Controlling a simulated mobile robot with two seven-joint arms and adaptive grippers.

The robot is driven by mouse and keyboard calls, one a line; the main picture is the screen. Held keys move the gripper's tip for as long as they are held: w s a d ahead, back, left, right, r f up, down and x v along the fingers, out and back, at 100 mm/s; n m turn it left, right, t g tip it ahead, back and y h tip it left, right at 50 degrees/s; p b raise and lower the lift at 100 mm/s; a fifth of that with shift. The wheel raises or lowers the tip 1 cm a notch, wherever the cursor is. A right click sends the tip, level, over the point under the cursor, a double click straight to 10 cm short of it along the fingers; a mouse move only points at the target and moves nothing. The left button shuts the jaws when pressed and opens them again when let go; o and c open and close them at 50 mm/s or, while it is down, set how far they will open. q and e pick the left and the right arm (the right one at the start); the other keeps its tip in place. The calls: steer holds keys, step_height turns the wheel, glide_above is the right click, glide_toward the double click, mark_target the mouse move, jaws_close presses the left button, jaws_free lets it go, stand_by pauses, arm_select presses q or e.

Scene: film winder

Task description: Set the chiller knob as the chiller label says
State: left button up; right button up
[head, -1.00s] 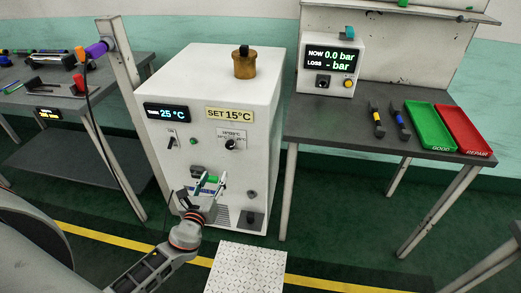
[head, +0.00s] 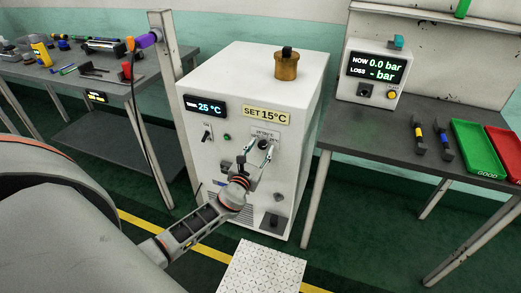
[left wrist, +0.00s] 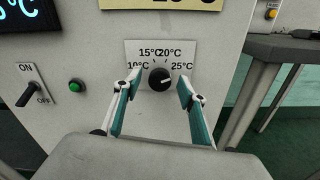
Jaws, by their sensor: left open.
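The chiller (head: 240,75) is a white cabinet. Its yellow chiller label (head: 266,115) reads SET 15°C and its display (head: 206,107) shows 25 °C. The black chiller knob (left wrist: 160,78) sits below a scale plate (left wrist: 160,50) marked 10, 15, 20 and 25°C. The knob's white mark points to the right, roughly toward 25°C. My left gripper (head: 257,156) is open in front of the panel. In the left wrist view its fingers (left wrist: 158,84) show on both sides of the knob, with gaps and no visible contact. My right gripper is not in view.
An ON/OFF lever (left wrist: 30,93) and a green button (left wrist: 76,86) are left of the knob. A brass-coloured fitting (head: 286,66) stands on the chiller. Tables with tools (head: 95,72) and green and red trays (head: 476,146) flank it. A patterned white plate (head: 262,268) lies in front.

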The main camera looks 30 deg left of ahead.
arm_select(q)
steer(key=c, duration=1.1)
